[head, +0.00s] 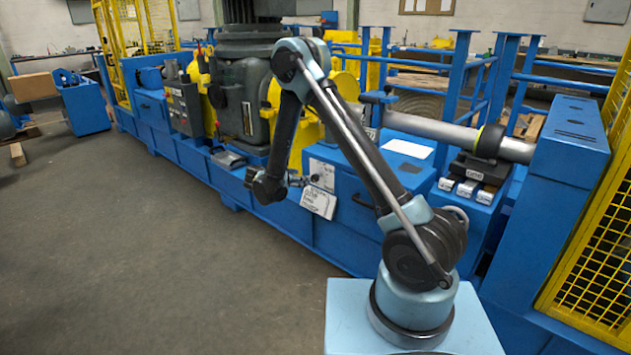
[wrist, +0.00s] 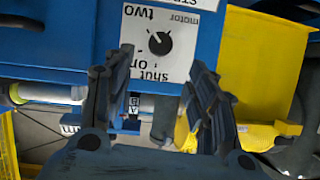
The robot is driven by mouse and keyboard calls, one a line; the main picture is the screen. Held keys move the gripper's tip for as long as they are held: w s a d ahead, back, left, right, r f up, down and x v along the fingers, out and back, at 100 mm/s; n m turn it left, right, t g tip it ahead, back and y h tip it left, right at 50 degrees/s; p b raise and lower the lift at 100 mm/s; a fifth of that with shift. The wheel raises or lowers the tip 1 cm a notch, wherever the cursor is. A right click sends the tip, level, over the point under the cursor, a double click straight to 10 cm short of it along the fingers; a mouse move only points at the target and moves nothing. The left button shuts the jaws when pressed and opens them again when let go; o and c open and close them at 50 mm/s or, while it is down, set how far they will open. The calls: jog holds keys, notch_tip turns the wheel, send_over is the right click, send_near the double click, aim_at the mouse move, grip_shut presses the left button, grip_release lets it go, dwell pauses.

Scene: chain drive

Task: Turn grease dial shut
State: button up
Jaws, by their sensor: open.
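A black round dial (wrist: 160,43) with a small pale mark sits on a white plate (wrist: 183,58) in the wrist view. The plate appears upside down and reads "motor", "two", "shut" and "on". I see no word "grease" on it. The mark points toward the upper left of the picture, by "two". My gripper (wrist: 158,68) is open, with its fingers apart on either side below the dial and nothing between them. In the head view my gripper (head: 296,181) is beside the front of a blue cabinet (head: 345,225); the dial cannot be made out there.
A white written sign (head: 318,202) hangs on the cabinet front just below my gripper. A long blue machine bed (head: 195,160) runs to the left. Yellow mesh guards (head: 598,270) stand at the right. The grey floor (head: 130,250) in front is clear.

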aim_at(313, 177)
jog(key=x, duration=1.2)
jog(key=shift+w+d+f, duration=0.1)
jog(key=shift+c, duration=0.2)
jog(key=c, duration=1)
